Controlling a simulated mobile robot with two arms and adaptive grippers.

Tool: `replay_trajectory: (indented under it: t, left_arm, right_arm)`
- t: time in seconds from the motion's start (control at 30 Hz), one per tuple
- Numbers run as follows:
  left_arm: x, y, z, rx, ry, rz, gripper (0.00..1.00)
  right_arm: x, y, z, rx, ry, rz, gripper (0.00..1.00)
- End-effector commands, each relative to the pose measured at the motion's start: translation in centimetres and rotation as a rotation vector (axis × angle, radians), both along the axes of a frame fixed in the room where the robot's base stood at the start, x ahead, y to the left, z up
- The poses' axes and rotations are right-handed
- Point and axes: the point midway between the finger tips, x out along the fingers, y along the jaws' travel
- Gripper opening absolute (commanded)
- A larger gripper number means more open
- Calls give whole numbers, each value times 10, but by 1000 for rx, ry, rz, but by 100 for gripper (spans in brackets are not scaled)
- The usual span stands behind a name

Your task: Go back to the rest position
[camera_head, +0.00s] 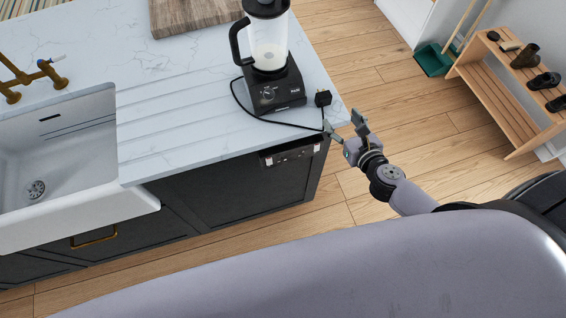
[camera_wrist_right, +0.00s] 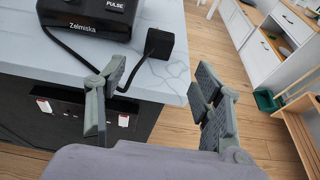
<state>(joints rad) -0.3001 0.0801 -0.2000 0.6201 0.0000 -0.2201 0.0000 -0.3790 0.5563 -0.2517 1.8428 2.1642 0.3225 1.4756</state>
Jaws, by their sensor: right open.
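My right gripper (camera_head: 345,128) is open and empty beside the right front corner of the worktop in the head view. Its two fingers stand apart in the right wrist view (camera_wrist_right: 160,108), with nothing between them but a view of the counter edge and floor. A black power plug (camera_head: 323,98) lies on the worktop near the fingers; it also shows in the right wrist view (camera_wrist_right: 159,43). I cannot tell whether a finger touches its cord. A large part of my own arm fills the bottom of the head view. My left gripper is not in view.
A blender (camera_head: 277,92) stands on the marble worktop (camera_head: 180,75), its cord looping along the front edge. A sink (camera_head: 60,160) and brass tap (camera_head: 30,75) are at left. A wooden shoe rack (camera_head: 500,95) stands at right. Wooden floor (camera_head: 440,135) is clear between counter and rack.

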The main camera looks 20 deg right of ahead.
Motion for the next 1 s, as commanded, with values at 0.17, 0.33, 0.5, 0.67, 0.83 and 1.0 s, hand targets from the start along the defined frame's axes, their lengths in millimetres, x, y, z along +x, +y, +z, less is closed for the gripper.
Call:
replay_trajectory:
  t: [0.17,0.33,0.5,0.67,0.83,1.0]
  left_arm:
    - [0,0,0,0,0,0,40]
    - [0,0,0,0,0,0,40]
    - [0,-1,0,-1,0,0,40]
    - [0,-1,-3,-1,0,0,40]
    - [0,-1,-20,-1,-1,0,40]
    - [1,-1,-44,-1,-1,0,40]
  right_arm:
    - [0,0,0,0,0,0,61]
    - [0,0,0,0,0,0,61]
    - [0,0,0,0,0,0,61]
    - [0,-1,-8,-35,4,8,61]
    - [-9,-9,-71,-371,34,108,61]
    - [-43,-9,-185,-945,131,389,61]
